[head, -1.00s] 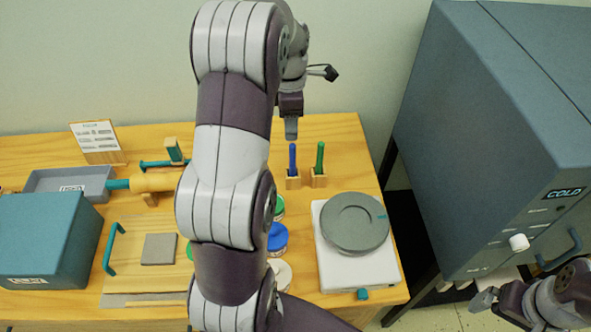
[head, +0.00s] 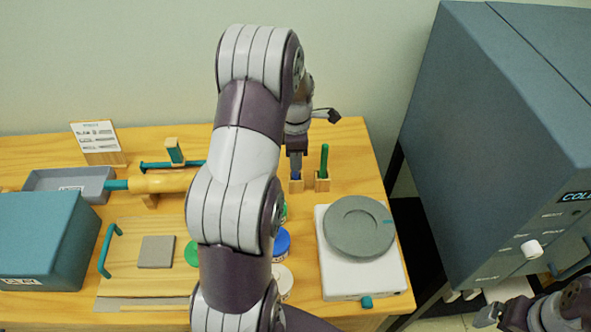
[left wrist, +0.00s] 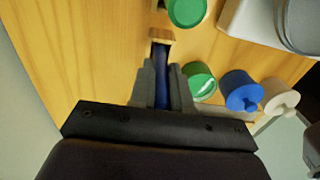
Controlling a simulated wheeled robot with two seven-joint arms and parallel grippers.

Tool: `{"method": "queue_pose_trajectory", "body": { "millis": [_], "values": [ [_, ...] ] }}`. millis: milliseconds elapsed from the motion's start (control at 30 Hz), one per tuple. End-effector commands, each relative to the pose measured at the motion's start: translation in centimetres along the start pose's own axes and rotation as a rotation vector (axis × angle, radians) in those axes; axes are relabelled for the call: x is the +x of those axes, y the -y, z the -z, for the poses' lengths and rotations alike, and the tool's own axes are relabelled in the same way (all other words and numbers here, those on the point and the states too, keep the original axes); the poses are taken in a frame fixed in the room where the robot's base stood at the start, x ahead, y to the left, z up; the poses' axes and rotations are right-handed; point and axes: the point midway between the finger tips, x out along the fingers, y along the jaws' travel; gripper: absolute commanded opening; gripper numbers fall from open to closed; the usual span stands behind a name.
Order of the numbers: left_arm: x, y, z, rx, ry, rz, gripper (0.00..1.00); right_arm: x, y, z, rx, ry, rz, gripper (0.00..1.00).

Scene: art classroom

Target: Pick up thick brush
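Two upright brushes stand in small wooden holders near the back right of the table. The blue brush (left wrist: 162,75) is between my left gripper's fingers (left wrist: 163,82), its lower end toward its wooden holder (left wrist: 162,36). In the head view my left gripper (head: 296,165) covers most of it. The fingers lie close along both sides, but whether they press on it is unclear. The green brush (head: 324,160) stands just to the right in its own holder (head: 322,184). My right gripper (head: 488,315) is at the lower right, partly cut off, away from the brushes.
A grey turntable wheel (head: 359,226) on a white base (head: 350,285) stands right of the lidded jars, including a blue one (head: 281,243). A teal box (head: 35,240) and grey tray (head: 85,183) are at left. A large kiln-like cabinet (head: 500,130) rises beyond the table's right edge.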

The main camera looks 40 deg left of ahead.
Motion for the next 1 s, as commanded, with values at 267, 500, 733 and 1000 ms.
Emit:
{"method": "queue_pose_trajectory", "body": {
  "millis": [267, 500, 733, 1000],
  "values": [
    [-0.3, 0.0, 0.0, 0.000, 0.000, -0.001, 0.00, 0.0, 0.0, 0.0, 0.000, 0.000, 0.000, 1.00],
    [-5.5, -0.1, 0.0, 0.000, 0.001, -0.005, 0.00, -0.1, 0.0, 0.0, 0.000, 0.000, 0.000, 1.00],
    [-10.0, 0.0, 0.0, 0.000, 0.000, 0.000, 0.00, -2.0, 0.0, 0.3, 0.000, -0.001, 0.000, 1.00],
    [-10.1, 0.0, 0.0, 0.000, 0.000, 0.000, 0.00, -1.9, 0.0, 0.2, 0.000, 0.000, 0.000, 1.00]
  ]
}}
